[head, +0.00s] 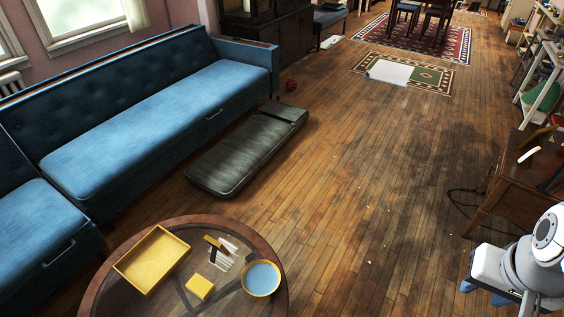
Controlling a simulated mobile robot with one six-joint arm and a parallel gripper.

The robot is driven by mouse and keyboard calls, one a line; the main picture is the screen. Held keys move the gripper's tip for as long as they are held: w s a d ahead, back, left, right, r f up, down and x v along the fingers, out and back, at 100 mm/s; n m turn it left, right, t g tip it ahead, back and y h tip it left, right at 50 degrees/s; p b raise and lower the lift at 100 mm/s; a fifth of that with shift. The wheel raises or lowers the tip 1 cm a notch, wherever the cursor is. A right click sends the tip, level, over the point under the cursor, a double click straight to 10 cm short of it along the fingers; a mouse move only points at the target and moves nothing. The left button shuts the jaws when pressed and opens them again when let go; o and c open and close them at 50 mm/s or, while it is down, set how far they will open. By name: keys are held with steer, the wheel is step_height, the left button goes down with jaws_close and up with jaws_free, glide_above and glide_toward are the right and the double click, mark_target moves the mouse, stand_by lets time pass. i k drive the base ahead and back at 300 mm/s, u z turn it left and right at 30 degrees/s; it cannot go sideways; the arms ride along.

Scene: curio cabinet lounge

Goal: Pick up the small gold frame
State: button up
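A small upright object with a brown and gold edge (215,245) stands on the round glass-topped table (100,284) at the lower left. It may be the small gold frame, but it is too small to tell for sure. A yellow tray (152,259), a small yellow block (200,288) and a yellow-rimmed bowl with a light blue inside (262,278) are around it. My gripper (485,291) is at the lower right, far from the table and over the floor. Its two blue tips look apart, with nothing seen between them.
A blue sofa (150,110) runs along the left. A dark green cushion (248,150) lies on the floor before it. A wooden desk (510,185) with a cable beside it stands at the right. The wooden floor between is mostly clear, with small pale bits (369,262) scattered on it.

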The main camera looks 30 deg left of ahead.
mark_target(217, 246)
steer(key=u, duration=0.55)
steer(key=i, duration=1.35)
steer(key=u, duration=1.05)
steer(key=i, duration=0.65)
steer(key=u, duration=0.3)
steer(key=k, duration=0.75)
steer(key=u, duration=0.2)
steer(key=i, duration=0.75)
steer(key=z, duration=0.05)
